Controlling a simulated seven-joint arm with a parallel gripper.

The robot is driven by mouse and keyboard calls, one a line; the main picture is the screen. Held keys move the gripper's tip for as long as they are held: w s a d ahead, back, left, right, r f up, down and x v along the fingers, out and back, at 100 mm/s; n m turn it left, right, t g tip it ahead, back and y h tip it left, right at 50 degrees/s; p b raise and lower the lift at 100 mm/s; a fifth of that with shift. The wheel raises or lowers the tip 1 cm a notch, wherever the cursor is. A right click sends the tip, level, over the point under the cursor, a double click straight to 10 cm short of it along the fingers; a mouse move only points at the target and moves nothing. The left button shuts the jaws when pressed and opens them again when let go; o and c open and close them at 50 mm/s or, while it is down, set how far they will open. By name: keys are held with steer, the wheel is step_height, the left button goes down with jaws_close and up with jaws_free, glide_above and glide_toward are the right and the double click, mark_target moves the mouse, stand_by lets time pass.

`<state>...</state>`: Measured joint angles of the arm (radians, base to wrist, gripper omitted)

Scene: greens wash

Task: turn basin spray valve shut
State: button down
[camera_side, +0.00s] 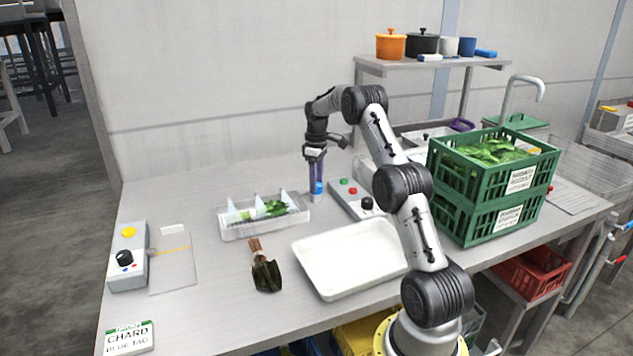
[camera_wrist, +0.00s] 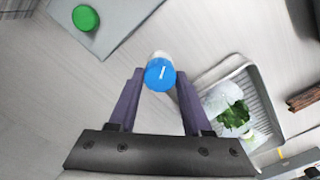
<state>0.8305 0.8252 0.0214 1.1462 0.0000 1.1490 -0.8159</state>
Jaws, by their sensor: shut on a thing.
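My gripper (camera_side: 317,187) points down at the bench, with its purple fingers on either side of a small blue-topped piece (camera_side: 319,187). In the wrist view the fingertips (camera_wrist: 160,76) are closed on this piece. Its round blue top (camera_wrist: 159,74) bears a short white line, and a pale body shows behind it. It appears upright near the bench top. No label names it as the basin spray valve, and I cannot tell whether it is open or shut.
A control box (camera_side: 346,197) with green and red buttons and a black knob stands just right of my gripper. A clear tray (camera_side: 265,228) with greens is to the left. A white tray (camera_side: 345,262) lies in front. Green crates (camera_side: 462,215) are stacked at right.

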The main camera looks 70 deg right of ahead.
steer(key=m, duration=0.4)
steer(key=shift+r+m, duration=0.1)
steer(key=shift+m, duration=0.2)
steer(key=m, duration=0.3)
steer(key=shift+m, duration=0.3)
steer(key=m, duration=0.3)
steer(key=shift+m, duration=2.1)
steer(key=shift+w, duration=0.1)
steer(key=shift+c, duration=1.7)
jaws_free()
